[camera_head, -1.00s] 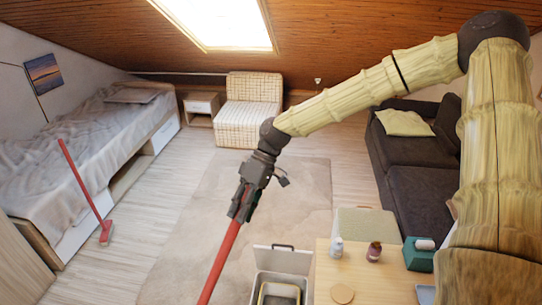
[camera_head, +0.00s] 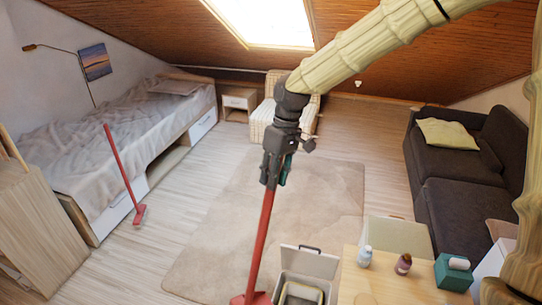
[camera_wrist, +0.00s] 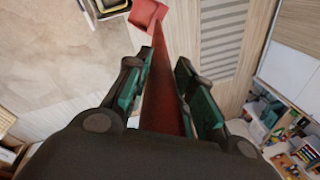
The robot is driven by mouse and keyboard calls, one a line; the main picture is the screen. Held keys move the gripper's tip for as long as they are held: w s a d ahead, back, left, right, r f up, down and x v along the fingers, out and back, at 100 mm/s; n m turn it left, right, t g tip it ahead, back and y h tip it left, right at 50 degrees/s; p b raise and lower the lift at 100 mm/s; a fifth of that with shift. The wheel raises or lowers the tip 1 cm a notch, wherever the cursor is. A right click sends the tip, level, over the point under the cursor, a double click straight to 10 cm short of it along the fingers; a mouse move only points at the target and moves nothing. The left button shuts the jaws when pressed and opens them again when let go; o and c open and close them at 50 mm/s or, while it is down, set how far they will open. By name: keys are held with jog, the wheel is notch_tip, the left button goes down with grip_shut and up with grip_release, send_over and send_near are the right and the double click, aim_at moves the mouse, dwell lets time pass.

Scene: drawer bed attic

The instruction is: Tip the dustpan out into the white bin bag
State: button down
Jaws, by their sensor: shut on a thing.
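My gripper (camera_head: 277,170) is shut on the long red handle (camera_head: 262,238) of the dustpan and holds it nearly upright, pan end down. The red pan (camera_head: 250,299) shows only partly at the bottom edge of the head view. In the wrist view the handle (camera_wrist: 166,95) runs between the fingers to the red pan (camera_wrist: 147,17); I cannot tell what lies in it. A light grey bin (camera_head: 288,283) with its lid (camera_head: 309,262) raised stands just right of the pan. I cannot make out a white bag for certain.
A wooden table (camera_head: 366,285) with two bottles and a green tissue box (camera_head: 453,272) stands right of the bin. A red broom (camera_head: 124,174) leans at the bed (camera_head: 90,135). A dark sofa (camera_head: 465,190) is at the right.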

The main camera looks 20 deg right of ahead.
jog(key=shift+w+r+m+t+h, duration=0.15)
jog(key=shift+w+r+h, duration=0.2)
jog(key=shift+r, duration=0.5)
jog(key=shift+w+r+m+t+h, duration=0.1)
jog(key=shift+w+r+m+h, duration=0.25)
jog(key=shift+r, duration=0.55)
jog(key=shift+w+r+t+h, duration=0.2)
jog(key=shift+r+h, duration=0.3)
jog(key=shift+r, duration=0.35)
